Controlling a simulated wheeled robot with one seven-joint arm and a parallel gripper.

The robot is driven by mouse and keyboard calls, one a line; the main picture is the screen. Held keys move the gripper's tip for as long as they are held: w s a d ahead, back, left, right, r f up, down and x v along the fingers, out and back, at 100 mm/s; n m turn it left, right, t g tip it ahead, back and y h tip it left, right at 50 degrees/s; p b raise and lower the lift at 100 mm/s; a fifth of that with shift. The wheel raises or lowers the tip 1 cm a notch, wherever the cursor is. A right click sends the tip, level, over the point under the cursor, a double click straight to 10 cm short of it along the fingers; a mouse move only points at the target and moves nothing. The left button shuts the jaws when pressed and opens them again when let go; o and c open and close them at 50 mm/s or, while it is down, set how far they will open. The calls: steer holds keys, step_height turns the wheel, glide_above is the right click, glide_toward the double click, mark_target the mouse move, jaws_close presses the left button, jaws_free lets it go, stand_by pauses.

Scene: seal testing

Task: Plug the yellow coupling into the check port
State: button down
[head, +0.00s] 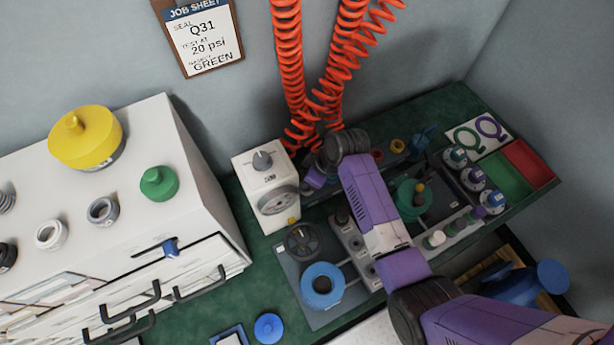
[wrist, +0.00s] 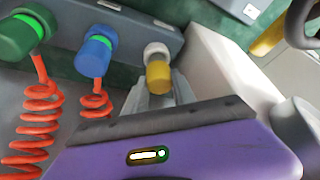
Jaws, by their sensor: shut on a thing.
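In the wrist view the yellow coupling (wrist: 158,76) sits between the grey fingers of my gripper (wrist: 160,94), which is shut on it. A pale grey collar (wrist: 156,51) shows at its far end, near the end of a grey bar (wrist: 140,27). I cannot tell whether this collar is the check port or part of the coupling, nor whether they are joined. A green coupling (wrist: 25,35) and a blue coupling (wrist: 96,50) sit along the same bar. In the head view my arm and wrist hide the fingers and the yellow coupling.
Orange coiled hoses (head: 288,70) hang down close to my wrist. A white box with a gauge (head: 265,172) stands left of it. A large white cabinet (head: 190,180) is further left. Red and green trays (head: 530,160) are at right.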

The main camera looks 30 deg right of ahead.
steer(key=shift+f, duration=0.25)
steer(key=c, duration=0.9)
jaws_free()
steer(key=shift+c, duration=0.2)
steer(key=v, duration=0.7)
steer(key=shift+r, duration=0.4)
steer(key=shift+s+d, duration=0.1)
